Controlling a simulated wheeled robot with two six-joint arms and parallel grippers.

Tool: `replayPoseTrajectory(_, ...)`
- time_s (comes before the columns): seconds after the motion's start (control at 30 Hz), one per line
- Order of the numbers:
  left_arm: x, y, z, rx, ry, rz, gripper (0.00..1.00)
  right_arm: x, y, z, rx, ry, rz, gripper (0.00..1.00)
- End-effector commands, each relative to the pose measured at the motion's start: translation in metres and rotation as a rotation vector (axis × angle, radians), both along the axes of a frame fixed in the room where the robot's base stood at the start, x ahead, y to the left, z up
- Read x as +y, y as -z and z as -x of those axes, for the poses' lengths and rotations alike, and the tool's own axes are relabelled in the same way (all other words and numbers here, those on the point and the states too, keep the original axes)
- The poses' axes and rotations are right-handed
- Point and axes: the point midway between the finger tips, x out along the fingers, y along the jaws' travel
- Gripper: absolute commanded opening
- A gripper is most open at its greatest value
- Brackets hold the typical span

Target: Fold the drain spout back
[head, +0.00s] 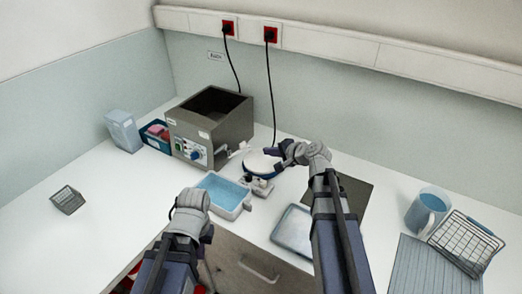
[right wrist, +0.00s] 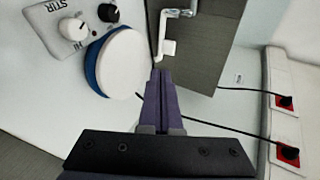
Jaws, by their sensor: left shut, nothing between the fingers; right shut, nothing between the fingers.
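The drain spout (head: 239,150) is a pale bent pipe at the right front corner of the grey steel water bath (head: 228,126). In the right wrist view the spout (right wrist: 182,13) sticks out from the bath's wall (right wrist: 205,45), with a white block (right wrist: 168,46) at its bend. My right gripper (right wrist: 159,75) is shut and empty, its tips just short of that block; I cannot tell whether they touch.
A stirrer with a white and blue plate (right wrist: 120,62) stands beside the bath. A blue-filled tray (head: 224,193) sits in front of the bath. A grey tray (head: 293,230), a jug (head: 427,210) and a wire basket (head: 466,243) are to the right. Black cables hang behind.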

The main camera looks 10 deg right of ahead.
Motion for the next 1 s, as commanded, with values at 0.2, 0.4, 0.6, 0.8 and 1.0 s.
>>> replayPoseTrajectory(0.2, 0.000, 0.029, 0.000, 0.000, 0.000, 0.000, 0.00, 0.019, 0.029, -0.038, 0.000, -0.005, 0.002, 0.00)
replayPoseTrajectory(0.4, 0.000, 0.047, 0.000, 0.000, 0.000, 0.000, 0.00, 0.035, 0.047, -0.067, 0.000, -0.005, 0.002, 0.00)
replayPoseTrajectory(0.6, 0.000, 0.042, 0.000, 0.000, 0.000, 0.000, 0.00, 0.047, 0.042, -0.090, 0.000, -0.005, 0.002, 0.00)
replayPoseTrajectory(0.8, 0.000, 0.042, 0.000, 0.000, 0.000, 0.000, 0.00, 0.053, 0.043, -0.099, 0.000, -0.004, 0.001, 0.00)
replayPoseTrajectory(1.0, 0.000, 0.042, 0.000, 0.000, 0.000, 0.000, 0.00, 0.054, 0.043, -0.100, 0.000, -0.004, 0.001, 0.00)
